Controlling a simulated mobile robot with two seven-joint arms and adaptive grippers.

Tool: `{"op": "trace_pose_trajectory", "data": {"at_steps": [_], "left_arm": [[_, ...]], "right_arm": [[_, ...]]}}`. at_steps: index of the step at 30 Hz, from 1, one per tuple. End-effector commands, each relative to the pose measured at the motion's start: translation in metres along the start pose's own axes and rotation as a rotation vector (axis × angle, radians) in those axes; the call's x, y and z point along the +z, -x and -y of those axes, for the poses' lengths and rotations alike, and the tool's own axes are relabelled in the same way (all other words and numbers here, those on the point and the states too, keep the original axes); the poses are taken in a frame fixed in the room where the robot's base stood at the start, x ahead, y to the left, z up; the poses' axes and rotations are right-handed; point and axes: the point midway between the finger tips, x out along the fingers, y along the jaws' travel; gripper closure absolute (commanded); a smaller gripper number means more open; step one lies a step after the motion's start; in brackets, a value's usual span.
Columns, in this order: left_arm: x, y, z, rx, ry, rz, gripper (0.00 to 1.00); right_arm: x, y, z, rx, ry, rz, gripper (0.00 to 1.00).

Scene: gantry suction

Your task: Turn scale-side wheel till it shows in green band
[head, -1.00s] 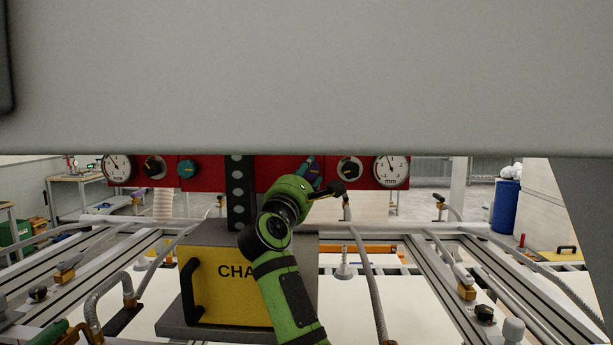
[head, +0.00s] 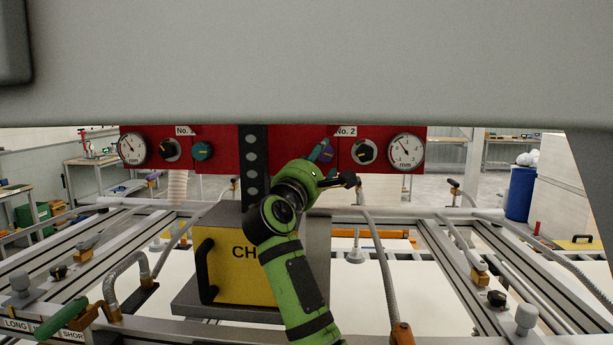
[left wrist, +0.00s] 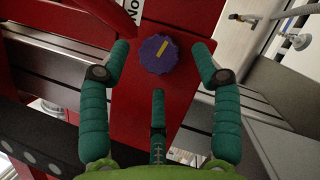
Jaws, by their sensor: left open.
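A purple wheel (head: 327,152) with a yellow mark sits on the red panel (head: 290,142) by the label No. 2. It also shows in the left wrist view (left wrist: 158,54). A white round gauge (head: 405,151) marked mm is to its right; no green band can be made out on it. My left gripper (left wrist: 161,62) is open, its teal fingers to either side of the purple wheel and a third finger below. Contact with the wheel is not visible. In the head view my left gripper (head: 334,168) partly covers the wheel's surroundings. My right gripper is not in view.
A black knob on a white dial (head: 364,152) sits between wheel and gauge. Farther left are a teal wheel (head: 202,151) and another gauge (head: 132,149). A yellow-fronted box (head: 238,268) stands below, behind my forearm. A grey beam (head: 300,65) blocks the upper view.

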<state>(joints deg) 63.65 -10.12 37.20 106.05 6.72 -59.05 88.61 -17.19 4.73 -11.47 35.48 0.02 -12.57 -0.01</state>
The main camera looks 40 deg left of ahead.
Motion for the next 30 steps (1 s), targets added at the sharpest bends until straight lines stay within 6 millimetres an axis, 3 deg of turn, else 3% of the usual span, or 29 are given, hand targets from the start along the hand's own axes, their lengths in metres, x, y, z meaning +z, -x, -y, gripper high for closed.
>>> {"op": "trace_pose_trajectory", "data": {"at_steps": [9, 15, 21, 30], "left_arm": [[-0.001, 0.063, 0.0, 0.001, 0.0, -0.002, 0.36], [-0.001, 0.092, 0.001, -0.001, 0.0, -0.001, 0.36], [0.0, 0.102, 0.001, -0.002, 0.0, -0.001, 0.36], [0.0, 0.102, 0.001, -0.002, 0.0, -0.001, 0.36]], "right_arm": [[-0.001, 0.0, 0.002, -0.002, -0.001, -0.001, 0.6], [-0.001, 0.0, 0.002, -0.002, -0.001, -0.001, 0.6], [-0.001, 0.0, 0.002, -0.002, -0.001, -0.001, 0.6], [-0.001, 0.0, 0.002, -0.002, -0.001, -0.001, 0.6]]}}
